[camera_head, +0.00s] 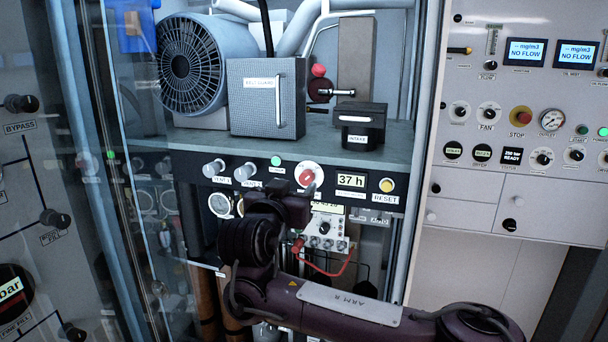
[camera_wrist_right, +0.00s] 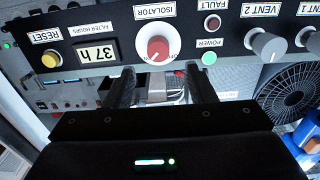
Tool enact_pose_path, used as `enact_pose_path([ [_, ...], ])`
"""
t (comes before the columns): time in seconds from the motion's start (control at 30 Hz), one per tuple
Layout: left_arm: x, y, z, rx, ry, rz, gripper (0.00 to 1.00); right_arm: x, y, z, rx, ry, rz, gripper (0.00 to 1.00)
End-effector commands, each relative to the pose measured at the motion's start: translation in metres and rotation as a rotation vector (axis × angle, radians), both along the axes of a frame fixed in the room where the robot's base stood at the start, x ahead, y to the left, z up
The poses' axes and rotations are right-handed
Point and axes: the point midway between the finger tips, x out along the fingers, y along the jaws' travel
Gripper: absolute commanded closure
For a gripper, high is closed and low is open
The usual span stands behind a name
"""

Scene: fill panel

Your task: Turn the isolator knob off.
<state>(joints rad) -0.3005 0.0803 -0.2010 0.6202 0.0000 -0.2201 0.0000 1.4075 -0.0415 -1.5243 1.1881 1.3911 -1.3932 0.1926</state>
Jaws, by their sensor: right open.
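The isolator knob is a red dial on a round white plate. In the head view the isolator knob (camera_head: 307,177) is on the dark control strip, just above and behind my right gripper (camera_head: 298,192). In the right wrist view, which is upside down, the isolator knob (camera_wrist_right: 158,48) sits under its ISOLATOR label, with a white pointer mark. My right gripper (camera_wrist_right: 162,76) is open and empty there. Its two dark fingers stand on either side below the knob's line, apart from the knob as far as I can see. My left gripper is not in view.
The strip also holds two grey vent knobs (camera_head: 245,172), a green power light (camera_head: 276,161), a 37 h display (camera_head: 352,181) and a yellow reset button (camera_head: 386,185). A red cable (camera_head: 330,272) hangs below. A glass door (camera_head: 140,200) stands at the left.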

Motion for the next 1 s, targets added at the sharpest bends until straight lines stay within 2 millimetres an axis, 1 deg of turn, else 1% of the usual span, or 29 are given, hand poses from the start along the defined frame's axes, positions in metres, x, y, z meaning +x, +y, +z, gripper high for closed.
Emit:
enact_pose_path([
  [0.03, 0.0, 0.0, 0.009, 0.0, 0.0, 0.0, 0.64, 0.005, -0.002, 0.001, 0.002, 0.009, -0.002, 0.5],
  [0.1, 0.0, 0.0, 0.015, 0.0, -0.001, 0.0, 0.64, 0.012, -0.007, 0.0, -0.001, 0.01, -0.006, 0.5],
  [0.4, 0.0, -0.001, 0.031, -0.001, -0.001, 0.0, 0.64, 0.049, -0.018, 0.001, -0.004, 0.004, -0.006, 0.5],
  [0.57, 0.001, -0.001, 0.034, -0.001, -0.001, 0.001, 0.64, 0.057, -0.02, -0.001, -0.003, 0.004, -0.003, 0.5],
  [0.83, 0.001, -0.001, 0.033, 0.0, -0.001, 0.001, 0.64, 0.058, -0.021, -0.002, -0.003, 0.004, -0.002, 0.5],
  [0.87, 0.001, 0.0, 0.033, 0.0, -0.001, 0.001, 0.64, 0.058, -0.021, -0.002, -0.003, 0.004, -0.002, 0.53],
  [1.0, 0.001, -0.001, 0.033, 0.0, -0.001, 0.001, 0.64, 0.058, -0.02, -0.002, -0.003, 0.004, -0.002, 0.71],
])
